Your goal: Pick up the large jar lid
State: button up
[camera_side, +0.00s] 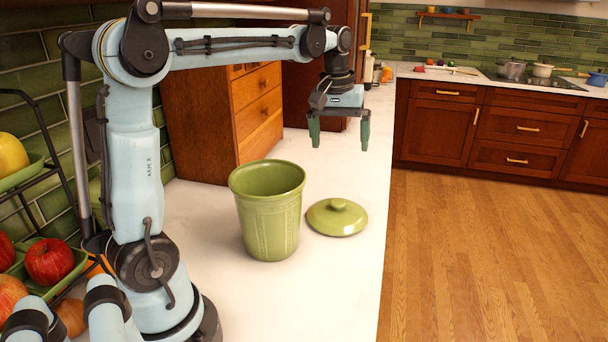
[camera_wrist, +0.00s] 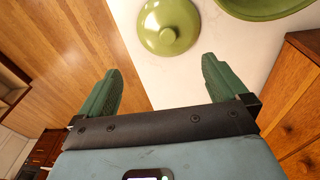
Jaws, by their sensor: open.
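The large jar lid (camera_side: 337,217) is round, green and glossy with a small knob on top. It lies knob up on the white counter, just right of the open green jar (camera_side: 268,212) in the side view. My gripper (camera_side: 339,146) is open and empty, held above the counter, higher than the lid and farther back. In the wrist view the lid (camera_wrist: 168,24) shows at the top, beyond the two green fingers of my gripper (camera_wrist: 165,85). Part of the jar (camera_wrist: 262,6) shows at the top right, cut by the frame edge.
A wooden drawer cabinet (camera_side: 258,100) stands on the counter behind the jar. A rack with apples (camera_side: 48,262) is at the left. The counter (camera_side: 335,285) is bare in front of the lid, and its right edge drops to the wooden floor (camera_side: 490,260).

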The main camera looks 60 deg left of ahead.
jog(key=n+g, duration=0.1)
jog(key=n, duration=0.1)
send_over(337, 201)
notch_tip(337, 201, down, 7)
notch_tip(337, 201, down, 12)
jog(key=shift+d, duration=0.1)
jog(key=c, duration=1.4)
